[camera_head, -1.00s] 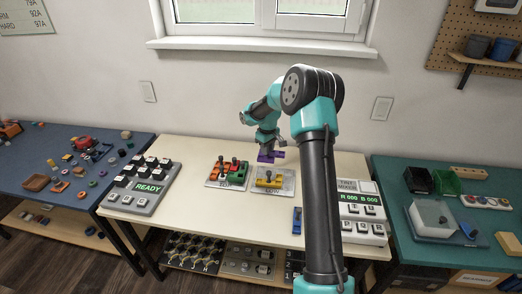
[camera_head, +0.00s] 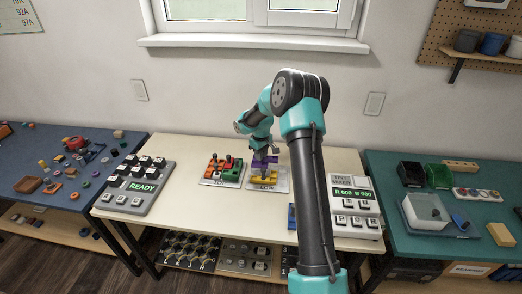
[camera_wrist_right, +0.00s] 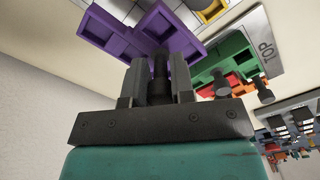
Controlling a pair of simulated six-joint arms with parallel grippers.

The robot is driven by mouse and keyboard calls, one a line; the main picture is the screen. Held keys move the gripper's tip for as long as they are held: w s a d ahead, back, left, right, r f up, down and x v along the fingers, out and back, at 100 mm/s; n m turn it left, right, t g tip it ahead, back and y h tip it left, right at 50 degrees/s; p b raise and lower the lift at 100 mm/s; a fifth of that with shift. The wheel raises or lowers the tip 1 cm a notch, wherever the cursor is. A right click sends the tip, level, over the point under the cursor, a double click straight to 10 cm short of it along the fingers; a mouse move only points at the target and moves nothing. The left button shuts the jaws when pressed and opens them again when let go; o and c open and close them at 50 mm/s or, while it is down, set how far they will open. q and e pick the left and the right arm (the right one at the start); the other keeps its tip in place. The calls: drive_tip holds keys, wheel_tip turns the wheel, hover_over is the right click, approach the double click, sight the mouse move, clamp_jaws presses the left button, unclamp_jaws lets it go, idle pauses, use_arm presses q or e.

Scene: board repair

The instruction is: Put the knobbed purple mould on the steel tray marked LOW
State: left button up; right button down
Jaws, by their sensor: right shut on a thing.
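My right gripper (camera_head: 262,154) is shut on the purple mould (camera_wrist_right: 158,30), with its fingers around the mould's dark knob. In the head view the purple mould (camera_head: 257,159) is partly hidden by the gripper and hangs over the back part of the right-hand steel tray (camera_head: 281,185). That tray's label is too small to read surely. A yellow mould (camera_head: 265,178) lies on it, just in front of the purple one; I cannot tell whether they touch. My left gripper is not in view.
Left of it, a steel tray marked TOP (camera_wrist_right: 262,30) holds green (camera_head: 233,170), orange and red knobbed moulds. A READY key panel (camera_head: 142,187) stands on the left and a tint mixer panel (camera_head: 352,205) on the right, partly behind my arm.

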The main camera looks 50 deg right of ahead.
drive_tip(key=shift+f, duration=2)
drive_tip(key=shift+f, duration=0.5)
drive_tip(key=c, duration=0.9)
unclamp_jaws()
wheel_tip(320, 180, up, 18)
drive_tip(key=shift+f, duration=0.25)
